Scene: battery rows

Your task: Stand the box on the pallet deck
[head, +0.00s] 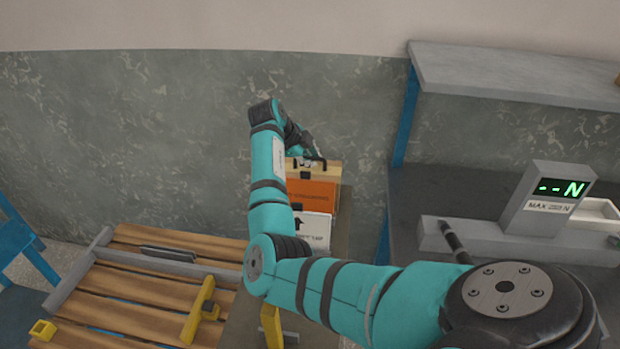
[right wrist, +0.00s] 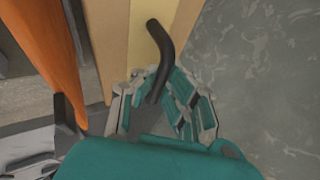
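A tan box (head: 328,170) with a black handle stands at the back of a short row, near the wall. In the right wrist view, its tan side (right wrist: 115,50) has a yellow strip, and the black handle (right wrist: 163,45) sticks out towards my gripper. My right gripper (right wrist: 160,85) has its fingertips drawn in on both sides of that handle and looks shut on it. In the head view the gripper (head: 307,155) is small and partly hidden. The slatted wooden pallet deck (head: 135,285) lies lower left, apart from the box. My left gripper is not in view.
An orange box (head: 312,193) and a white box (head: 313,228) stand in front of the tan one. The deck carries a grey rail (head: 165,262) and a yellow stop (head: 200,308); its slats look bare between. A bench with a display (head: 548,200) stands right.

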